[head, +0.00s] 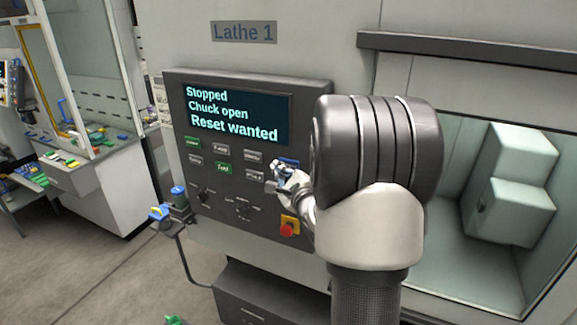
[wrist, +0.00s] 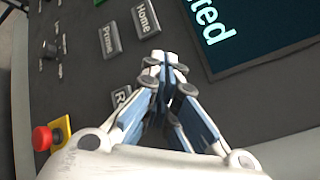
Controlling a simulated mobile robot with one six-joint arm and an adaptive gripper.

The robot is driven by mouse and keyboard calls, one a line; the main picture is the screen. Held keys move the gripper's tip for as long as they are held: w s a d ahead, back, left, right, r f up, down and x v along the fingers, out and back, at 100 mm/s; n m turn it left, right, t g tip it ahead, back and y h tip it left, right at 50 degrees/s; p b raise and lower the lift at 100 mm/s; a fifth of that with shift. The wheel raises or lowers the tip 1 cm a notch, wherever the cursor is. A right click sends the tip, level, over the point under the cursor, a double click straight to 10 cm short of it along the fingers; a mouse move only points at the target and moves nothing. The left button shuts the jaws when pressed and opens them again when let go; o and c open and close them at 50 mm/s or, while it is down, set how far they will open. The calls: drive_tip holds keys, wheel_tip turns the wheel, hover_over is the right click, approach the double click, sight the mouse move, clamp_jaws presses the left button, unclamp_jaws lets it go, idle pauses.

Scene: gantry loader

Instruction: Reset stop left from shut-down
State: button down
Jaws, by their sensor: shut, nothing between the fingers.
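The Lathe 1 control panel (head: 235,215) has a screen (head: 235,115) reading "Stopped", "Chuck open", "Reset wanted". Below it are two rows of buttons, some green. My gripper (head: 278,178) is shut and empty at the right end of the rows, hiding part of them. In the wrist view my closed fingertips (wrist: 165,62) are over the panel, beside the Home button (wrist: 145,18) and the Prime button (wrist: 110,38). A button whose label starts with R (wrist: 121,96) is partly hidden by a finger. I cannot tell whether the fingertips touch the panel.
A red stop knob on a yellow base (head: 289,227) is below my gripper; it also shows in the wrist view (wrist: 42,138). Rotary knobs (head: 243,208) sit lower on the panel. The lathe's open bay (head: 460,250) is right of my arm.

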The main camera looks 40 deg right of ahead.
drive_tip(key=shift+w+d, duration=0.1)
drive_tip(key=shift+d, duration=0.1)
idle(0.6)
drive_tip(key=shift+w+d, duration=0.1)
drive_tip(key=shift+d, duration=0.15)
drive_tip(key=shift+w+d, duration=0.1)
drive_tip(key=shift+d, duration=0.2)
idle(0.7)
drive_tip(key=shift+a, duration=0.1)
drive_tip(key=shift+s+a, duration=0.3)
drive_tip(key=shift+a, duration=0.3)
drive_tip(key=shift+s+a+b, duration=0.15)
drive_tip(key=shift+s+a, duration=0.15)
drive_tip(key=shift+a, duration=0.5)
drive_tip(key=shift+s+a+b, duration=0.2)
drive_tip(key=shift+s+a, duration=0.15)
drive_tip(key=shift+a, duration=0.4)
drive_tip(key=shift+s+a+b, duration=0.15)
drive_tip(key=shift+s+a, duration=0.15)
drive_tip(key=shift+a, duration=0.5)
